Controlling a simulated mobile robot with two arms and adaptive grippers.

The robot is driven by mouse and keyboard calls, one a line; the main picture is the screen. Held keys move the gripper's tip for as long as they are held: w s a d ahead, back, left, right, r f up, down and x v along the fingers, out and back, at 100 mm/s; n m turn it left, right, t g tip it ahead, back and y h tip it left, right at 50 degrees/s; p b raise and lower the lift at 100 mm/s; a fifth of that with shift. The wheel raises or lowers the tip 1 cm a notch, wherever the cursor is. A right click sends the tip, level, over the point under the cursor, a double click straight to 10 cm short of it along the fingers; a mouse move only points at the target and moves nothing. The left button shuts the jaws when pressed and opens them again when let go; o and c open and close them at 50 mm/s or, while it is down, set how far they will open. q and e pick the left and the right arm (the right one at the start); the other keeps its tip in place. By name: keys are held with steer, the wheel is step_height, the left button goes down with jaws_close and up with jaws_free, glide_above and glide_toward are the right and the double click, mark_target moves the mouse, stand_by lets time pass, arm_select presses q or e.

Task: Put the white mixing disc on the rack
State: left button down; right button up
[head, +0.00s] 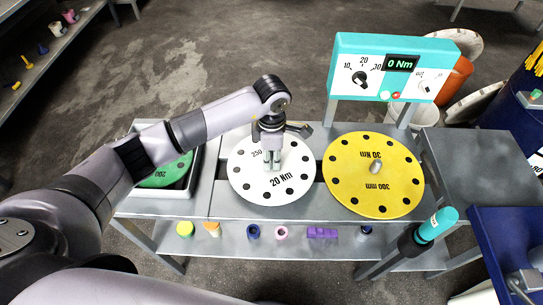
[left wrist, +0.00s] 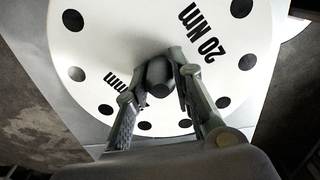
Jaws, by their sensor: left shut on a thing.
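The white mixing disc (head: 247,183), marked "20 Nm" and ringed with dark holes, lies flat-looking over the middle of the grey bench (head: 224,206). It fills much of the left wrist view (left wrist: 120,35). My left gripper (head: 272,158) is over the disc's centre. In the left wrist view its two fingers (left wrist: 160,78) are closed on the disc's grey central knob (left wrist: 158,72). I cannot tell whether the disc touches the bench. No rack is clearly recognisable. My right gripper is not in view.
A yellow disc (head: 350,180) lies close on the right, below a teal torque panel (head: 345,50). A green disc (head: 160,180) sits in a tray on the left. A lower shelf holds several small coloured parts. A teal-topped tool (head: 438,223) stands at front right.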

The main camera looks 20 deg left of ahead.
arm_select(q)
steer(key=shift+f+b, duration=0.85)
steer(key=shift+f, duration=0.05)
stand_by(0.8)
steer(key=c, duration=1.3)
jaws_free()
steer(key=shift+f, duration=0.1)
step_height(320, 180, up, 12)
steer(key=shift+r, duration=0.1)
